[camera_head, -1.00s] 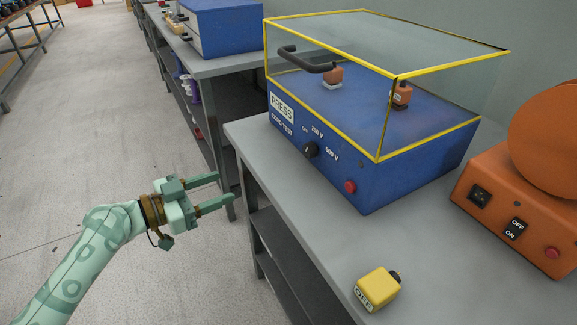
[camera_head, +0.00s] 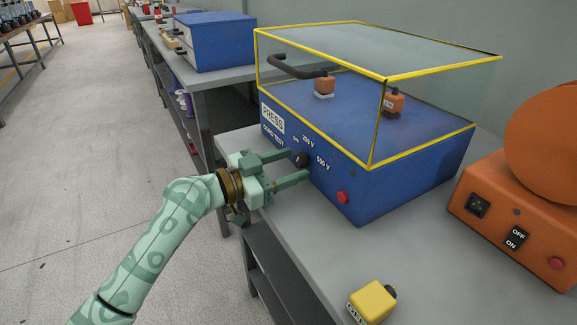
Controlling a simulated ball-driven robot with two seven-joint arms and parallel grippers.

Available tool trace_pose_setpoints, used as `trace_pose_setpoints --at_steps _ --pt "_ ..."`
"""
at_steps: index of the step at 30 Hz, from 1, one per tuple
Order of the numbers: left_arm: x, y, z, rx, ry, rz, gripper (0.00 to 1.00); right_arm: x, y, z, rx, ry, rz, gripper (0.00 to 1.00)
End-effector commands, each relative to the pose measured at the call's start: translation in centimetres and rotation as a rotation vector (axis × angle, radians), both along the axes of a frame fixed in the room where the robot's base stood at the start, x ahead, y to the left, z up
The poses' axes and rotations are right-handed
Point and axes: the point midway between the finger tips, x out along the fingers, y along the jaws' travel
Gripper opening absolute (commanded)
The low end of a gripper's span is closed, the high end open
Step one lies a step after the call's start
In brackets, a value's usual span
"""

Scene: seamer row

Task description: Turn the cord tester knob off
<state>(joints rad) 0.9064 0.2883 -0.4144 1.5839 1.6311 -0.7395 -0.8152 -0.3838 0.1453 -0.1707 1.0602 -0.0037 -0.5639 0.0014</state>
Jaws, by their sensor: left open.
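The cord tester (camera_head: 400,185) is a blue box with a clear, yellow-edged cover on the grey bench. Its black knob (camera_head: 302,160) sits on the front face, among the OFF, 250 V and 500 V marks. Which mark the knob points to is too small to tell. My left gripper (camera_head: 299,165) is open, its two fingers reaching toward the front face, one on each side of the knob in the picture. Whether they touch it I cannot tell. My right gripper is not in view.
A red button (camera_head: 342,197) is on the tester's front, right of the knob. A yellow block (camera_head: 371,301) lies near the bench's front edge. An orange machine (camera_head: 515,225) with an OFF/ON switch stands at the right. Another blue box (camera_head: 215,42) is farther back.

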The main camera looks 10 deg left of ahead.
Motion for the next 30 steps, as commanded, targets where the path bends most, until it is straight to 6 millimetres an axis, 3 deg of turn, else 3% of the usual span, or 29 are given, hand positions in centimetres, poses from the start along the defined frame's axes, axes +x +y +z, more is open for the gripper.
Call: trace_pose_setpoints --at_steps 10,15,30 --pt "0.24 -0.37 0.05 0.0 0.0 0.0 0.51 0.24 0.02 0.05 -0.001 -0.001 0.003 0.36" --pt "0.24 -0.34 0.03 0.0 0.0 0.0 0.08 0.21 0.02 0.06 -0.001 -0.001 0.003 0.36" --pt "0.23 -0.31 0.05 -0.072 0.1 0.0 0.09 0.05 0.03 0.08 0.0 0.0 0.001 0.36"
